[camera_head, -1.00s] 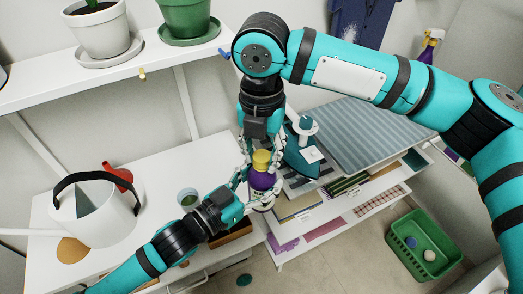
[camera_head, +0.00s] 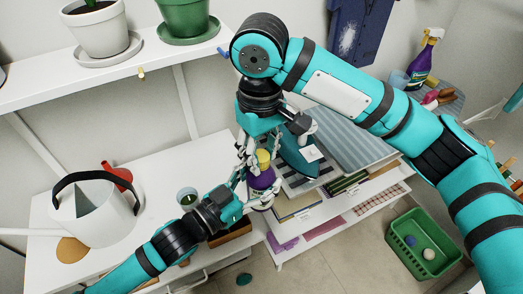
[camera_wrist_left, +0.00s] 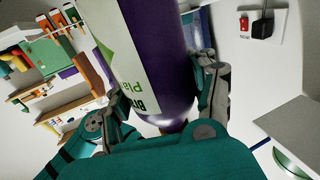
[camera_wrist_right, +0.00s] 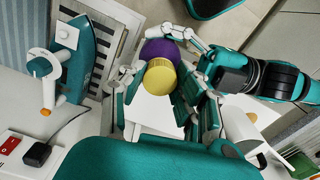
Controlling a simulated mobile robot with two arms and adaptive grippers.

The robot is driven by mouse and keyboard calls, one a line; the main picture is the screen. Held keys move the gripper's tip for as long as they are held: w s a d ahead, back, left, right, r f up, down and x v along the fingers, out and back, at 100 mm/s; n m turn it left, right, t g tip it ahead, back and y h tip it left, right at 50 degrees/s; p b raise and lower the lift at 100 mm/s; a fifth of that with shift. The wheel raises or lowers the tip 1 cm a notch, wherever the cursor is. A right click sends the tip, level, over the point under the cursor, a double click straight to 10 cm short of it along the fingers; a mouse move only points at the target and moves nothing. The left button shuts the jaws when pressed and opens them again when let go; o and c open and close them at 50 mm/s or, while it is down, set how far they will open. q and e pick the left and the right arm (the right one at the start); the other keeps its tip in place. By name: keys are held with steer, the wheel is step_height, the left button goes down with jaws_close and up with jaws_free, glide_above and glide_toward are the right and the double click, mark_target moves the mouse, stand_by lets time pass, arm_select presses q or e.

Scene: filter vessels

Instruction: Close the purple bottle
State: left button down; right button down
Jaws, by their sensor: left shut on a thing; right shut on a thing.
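The purple bottle (camera_head: 262,181) with a white-and-green label is upright in my left gripper (camera_head: 250,186). In the left wrist view the bottle (camera_wrist_left: 160,60) stands between the two fingers of the left gripper (camera_wrist_left: 165,105). The yellow cap (camera_head: 263,157) is at the bottle's top, and no gap shows between them. My right gripper (camera_head: 253,154) comes from above and is shut on the cap. In the right wrist view the ribbed cap (camera_wrist_right: 160,83) lies between its fingers, with the purple bottle (camera_wrist_right: 160,50) just beyond it. The threads are hidden.
A white watering can (camera_head: 95,212) and a small green-rimmed cup (camera_head: 187,197) stand on the white table left of the bottle. A teal iron (camera_head: 297,152) is close behind the grippers. A green basket (camera_head: 424,245) is on the floor at right.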

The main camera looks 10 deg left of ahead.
steer(key=shift+m, duration=0.8)
steer(key=c, duration=0.9)
jaws_free()
step_height(320, 180, up, 12)
